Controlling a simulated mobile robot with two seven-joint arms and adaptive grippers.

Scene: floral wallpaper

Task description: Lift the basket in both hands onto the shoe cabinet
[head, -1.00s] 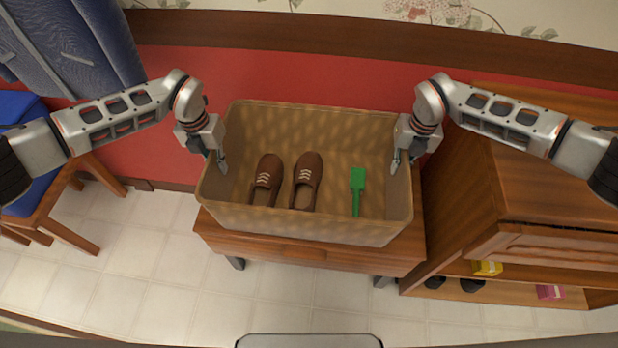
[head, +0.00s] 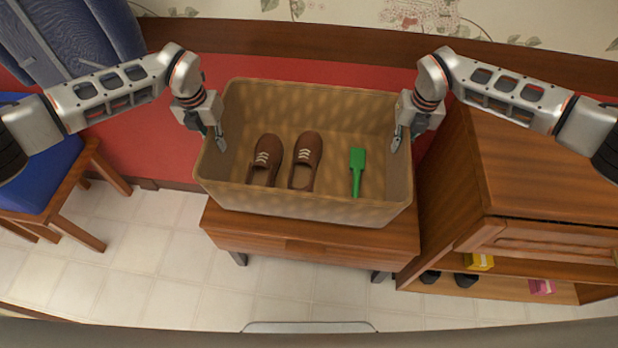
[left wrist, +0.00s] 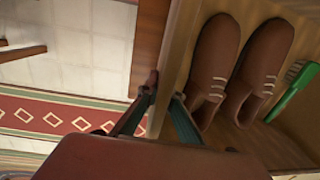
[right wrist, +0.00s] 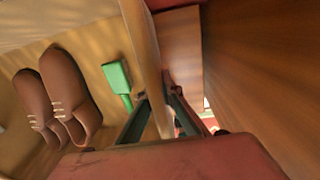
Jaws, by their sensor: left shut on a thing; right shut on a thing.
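The tan basket (head: 305,205) is held level between my two grippers above a low wooden bench (head: 310,237). Two brown shoes (head: 268,158) (head: 305,160) and a green brush (head: 357,172) lie inside it. My left gripper (head: 219,138) is shut on the basket's left wall, seen edge-on in the left wrist view (left wrist: 185,50). My right gripper (head: 398,138) is shut on the right wall, seen in the right wrist view (right wrist: 143,45). The wooden shoe cabinet (head: 545,165) stands at the right, beside the bench. The basket's underside is hidden.
Dark shoes (head: 466,280), a yellow item (head: 479,262) and a pink item (head: 542,287) sit on the cabinet's low shelves. A chair with a blue seat (head: 38,165) stands at the left. A red wall (head: 300,70) is close behind. Tiled floor (head: 180,270) in front is clear.

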